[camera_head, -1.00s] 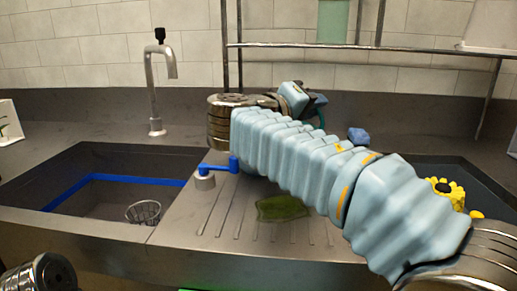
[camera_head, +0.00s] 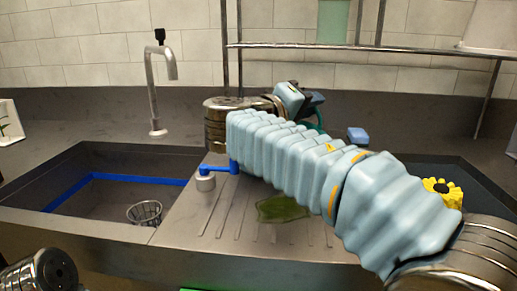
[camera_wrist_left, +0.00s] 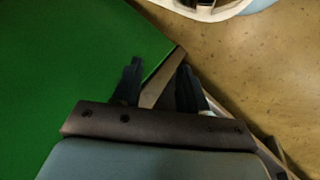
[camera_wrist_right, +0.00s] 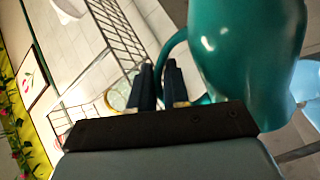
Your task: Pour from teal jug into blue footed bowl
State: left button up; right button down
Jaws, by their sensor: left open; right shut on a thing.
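The teal jug (camera_wrist_right: 245,60) fills the upper right of the right wrist view, with its curved handle running between my right gripper's fingers. My right gripper (camera_wrist_right: 160,88) is shut on that handle. In the head view my right gripper (camera_head: 300,98) is at the back of the counter, and only a sliver of teal (camera_head: 321,122) shows beside it. I cannot clearly make out the blue footed bowl; a pale blue shape (camera_wrist_right: 307,85) at the right edge of the right wrist view may be it. My left gripper (camera_wrist_left: 158,85) is open and empty, beside a green surface, outside the head view.
A sink (camera_head: 105,190) with a strainer cup (camera_head: 146,212) is at left, below a tap (camera_head: 152,85). A green cloth-like piece (camera_head: 283,208) lies on the drainboard. A rail shelf (camera_head: 400,47) spans behind.

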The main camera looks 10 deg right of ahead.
jog(key=shift+w+a+r+p, duration=0.15)
jog(key=shift+r+p, duration=0.1)
jog(key=shift+p, duration=0.15)
jog(key=shift+a+n, duration=0.1)
jog(key=shift+n, duration=0.2)
jog(key=shift+f, duration=0.2)
jog(key=d+f+m+b, duration=0.1)
jog(key=b, duration=0.1)
jog(key=s+f+m+b, duration=0.1)
jog(key=b, duration=0.2)
jog(key=shift+d+f+y, duration=0.25)
jog(key=shift+d+y, duration=0.05)
jog(key=shift+d, duration=0.1)
jog(key=shift+r+m, duration=0.3)
jog(key=shift+r, duration=0.1)
jog(key=shift+s+d+f+m+y+b, duration=0.35)
jog(key=shift+d+m+y+b, duration=0.3)
jog(key=shift+b, duration=0.6)
jog(key=shift+s+d+m+b, duration=0.2)
jog(key=shift+m+b, duration=0.3)
jog(key=shift+m, duration=0.05)
jog(key=shift+r, duration=0.2)
jog(key=shift+f+g, duration=0.1)
jog(key=shift+g, duration=0.2)
